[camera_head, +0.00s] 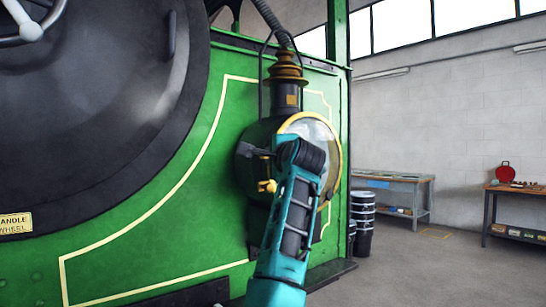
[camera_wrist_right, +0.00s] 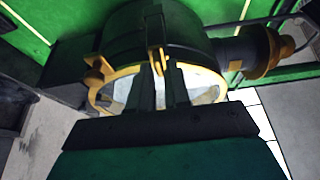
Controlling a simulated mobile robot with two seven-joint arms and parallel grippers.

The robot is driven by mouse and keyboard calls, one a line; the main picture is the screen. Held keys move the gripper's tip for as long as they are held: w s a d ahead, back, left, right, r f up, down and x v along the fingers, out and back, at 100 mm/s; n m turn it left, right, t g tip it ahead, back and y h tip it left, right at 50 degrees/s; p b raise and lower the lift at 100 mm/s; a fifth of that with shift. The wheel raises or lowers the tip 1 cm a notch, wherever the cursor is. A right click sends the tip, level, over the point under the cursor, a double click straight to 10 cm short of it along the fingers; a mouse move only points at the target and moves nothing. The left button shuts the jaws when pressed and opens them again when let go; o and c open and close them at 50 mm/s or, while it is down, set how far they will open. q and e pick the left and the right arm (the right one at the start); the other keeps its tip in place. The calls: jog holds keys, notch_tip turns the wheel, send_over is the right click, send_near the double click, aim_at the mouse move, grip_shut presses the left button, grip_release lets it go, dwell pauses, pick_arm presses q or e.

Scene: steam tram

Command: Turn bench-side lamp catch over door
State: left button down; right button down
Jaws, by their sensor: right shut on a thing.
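The lamp (camera_head: 258,150) is a dark round body with a brass-topped chimney on the green tram front. Its round glass door (camera_head: 332,135) has a yellow rim and looks closed against the body. My right arm reaches up in front of the lamp and covers part of the door. In the right wrist view, the yellow catch (camera_wrist_right: 156,58) is at the rim, between the fingertips of my right gripper (camera_wrist_right: 162,72). The gripper is shut on it; the fingers hide part of it. Yellow lugs (camera_wrist_right: 97,73) sit further left on the rim. My left gripper is out of view.
The large dark round smokebox door (camera_head: 95,110) fills the left, with a yellow plate (camera_head: 15,223) low on it. A green post (camera_head: 338,60) stands close behind the lamp. Drums (camera_head: 362,220) and workbenches (camera_head: 400,181) are further back, with open floor between.

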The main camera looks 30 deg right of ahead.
dwell(0.4)
jog(key=c, duration=1.2)
grip_release()
jog(key=shift+c, duration=0.2)
jog(key=b+v, duration=0.2)
jog(key=v, duration=1.1)
jog(key=shift+w, duration=0.1)
